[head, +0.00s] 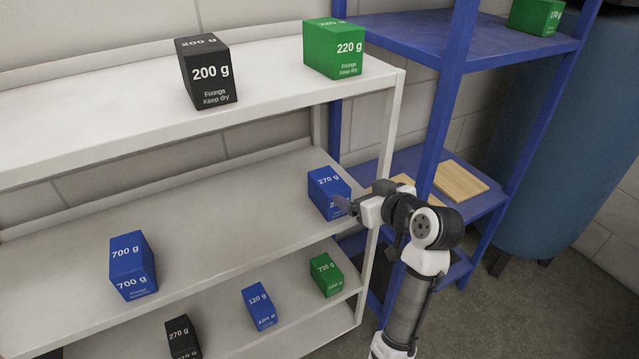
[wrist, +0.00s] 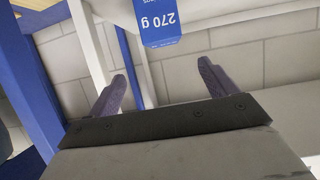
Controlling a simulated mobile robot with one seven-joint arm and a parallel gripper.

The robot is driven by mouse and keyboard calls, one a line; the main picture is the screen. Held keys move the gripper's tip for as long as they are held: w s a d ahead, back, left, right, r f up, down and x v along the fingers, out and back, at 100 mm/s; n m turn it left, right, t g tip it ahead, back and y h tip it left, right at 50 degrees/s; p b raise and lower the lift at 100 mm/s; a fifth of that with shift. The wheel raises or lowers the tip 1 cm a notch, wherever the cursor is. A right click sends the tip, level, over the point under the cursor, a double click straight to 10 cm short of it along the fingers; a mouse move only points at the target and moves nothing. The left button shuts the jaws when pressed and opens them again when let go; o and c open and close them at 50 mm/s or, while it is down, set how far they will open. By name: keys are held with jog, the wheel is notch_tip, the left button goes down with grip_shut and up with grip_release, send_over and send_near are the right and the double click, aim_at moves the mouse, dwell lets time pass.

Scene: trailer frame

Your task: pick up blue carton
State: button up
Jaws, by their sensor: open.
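Three blue cartons show in the head view. The blue carton marked 270 g (head: 326,190) stands at the right end of the white rack's middle shelf. My gripper (head: 343,205) is at its right front side and hides part of it. In the wrist view my gripper (wrist: 165,85) is open, with nothing between its fingers. The 270 g carton (wrist: 159,20) shows ahead of the fingertips there, cut by the top edge. Another blue carton marked 700 g (head: 132,268) stands left on the same shelf. A smaller blue carton marked 120 g (head: 259,306) stands on the shelf below.
A black 200 g carton (head: 207,75) and a green 220 g carton (head: 334,50) stand on the top shelf. A green 720 g carton (head: 325,275) and a black 270 g carton (head: 182,338) are low down. A white rack post (head: 388,150) and blue rack (head: 440,110) stand close to my arm.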

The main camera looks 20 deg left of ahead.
jog(key=p, duration=0.1)
send_near(329, 180)
jog(key=x, duration=0.4)
jog(key=shift+w+a+f, duration=0.1)
jog(key=shift+w+f, duration=0.1)
jog(key=shift+w, duration=0.3)
jog(key=x, duration=0.1)
jog(key=p+x, duration=0.2)
jog(key=x, duration=0.1)
jog(key=shift+s+a, duration=0.25)
jog(key=shift+a, duration=0.05)
jog(key=shift+w+a+f, duration=0.35)
jog(key=shift+r, duration=0.1)
jog(key=c, duration=1.3)
